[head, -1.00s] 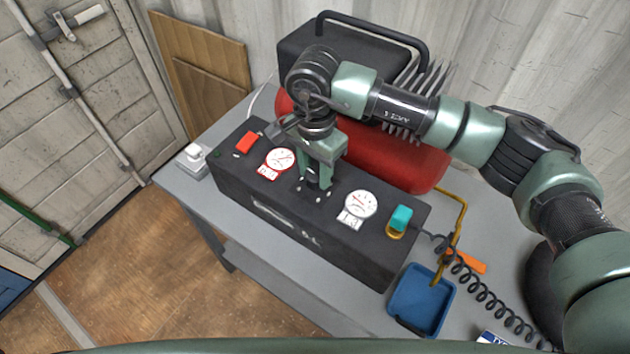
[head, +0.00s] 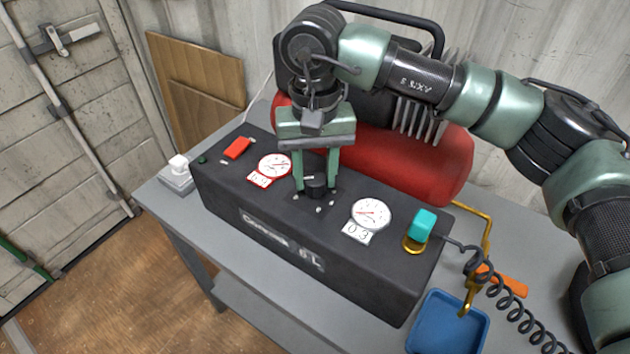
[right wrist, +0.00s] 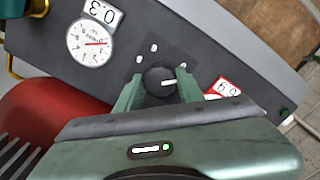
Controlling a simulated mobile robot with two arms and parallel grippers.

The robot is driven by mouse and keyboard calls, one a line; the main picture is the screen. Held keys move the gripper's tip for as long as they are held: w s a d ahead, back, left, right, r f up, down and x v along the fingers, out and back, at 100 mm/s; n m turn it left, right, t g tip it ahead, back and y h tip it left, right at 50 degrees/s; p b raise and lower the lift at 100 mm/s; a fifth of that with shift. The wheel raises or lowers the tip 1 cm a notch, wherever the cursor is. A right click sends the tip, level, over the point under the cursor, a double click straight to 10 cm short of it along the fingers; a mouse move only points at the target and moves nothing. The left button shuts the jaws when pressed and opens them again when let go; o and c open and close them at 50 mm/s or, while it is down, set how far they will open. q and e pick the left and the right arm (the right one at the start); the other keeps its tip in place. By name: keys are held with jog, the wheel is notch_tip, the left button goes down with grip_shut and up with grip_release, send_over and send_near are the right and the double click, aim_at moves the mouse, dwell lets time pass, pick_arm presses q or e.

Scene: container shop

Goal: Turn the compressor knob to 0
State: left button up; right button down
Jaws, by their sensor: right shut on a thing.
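The compressor's black control box (head: 350,268) stands on the grey table. Its small black round knob (head: 316,187) sits on top between the two gauges. My right gripper (head: 316,183) points down and is shut on the knob, one finger on each side. In the right wrist view the knob (right wrist: 158,82) lies between the fingertips (right wrist: 159,90). A white pointer line on the knob points right, toward the red-framed readout. Several white marks surround the knob. My left gripper is not in view.
The white gauge (head: 371,214) has a readout of 0.3; the red-framed gauge (head: 275,166) stands left of the knob. A red switch (head: 238,148), teal-topped brass fitting (head: 423,224), coiled hose, blue tray (head: 447,325) and red tank (head: 405,158) are nearby.

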aim_at(315, 178)
jog(key=shift+r+n, duration=0.1)
jog(key=shift+n, duration=0.4)
jog(key=c, duration=0.9)
grip_release()
notch_tip(315, 178, up, 8)
jog(key=shift+f+b, duration=0.15)
jog(key=shift+b, duration=0.45)
